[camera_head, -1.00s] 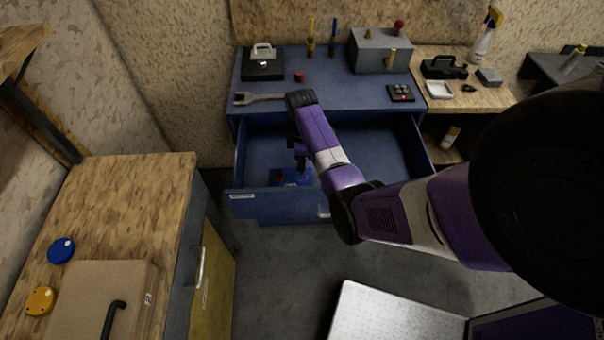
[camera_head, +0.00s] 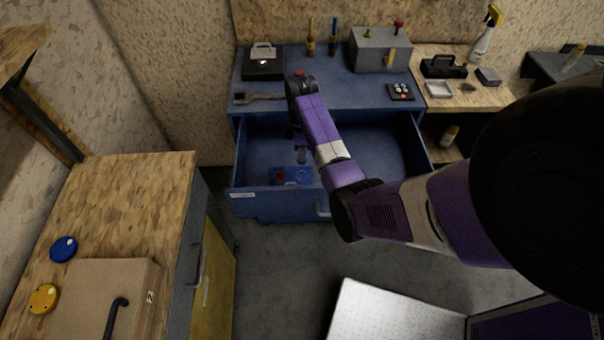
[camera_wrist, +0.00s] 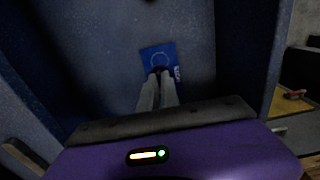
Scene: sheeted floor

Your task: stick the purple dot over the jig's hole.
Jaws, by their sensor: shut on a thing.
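My gripper (camera_head: 302,158) is above the open blue drawer, pointing down. In the wrist view its fingers (camera_wrist: 158,78) are close together on a small dark thing (camera_wrist: 158,70), whose colour and shape I cannot make out. I cannot tell whether it is the purple dot; no purple dot shows clearly elsewhere. A flat blue plate (camera_head: 290,176) lies in the drawer near its front, just below my fingertips. It bears a red spot at left and a pale ring at right. I cannot pick out the jig for sure.
The blue drawer (camera_head: 385,150) is otherwise bare, with walls around my gripper. On the bench above are a wrench (camera_head: 257,98), a black box (camera_head: 263,68), a grey box (camera_head: 383,52) and a button pad (camera_head: 400,92). Blue (camera_head: 63,249) and yellow (camera_head: 43,299) discs lie on the left counter.

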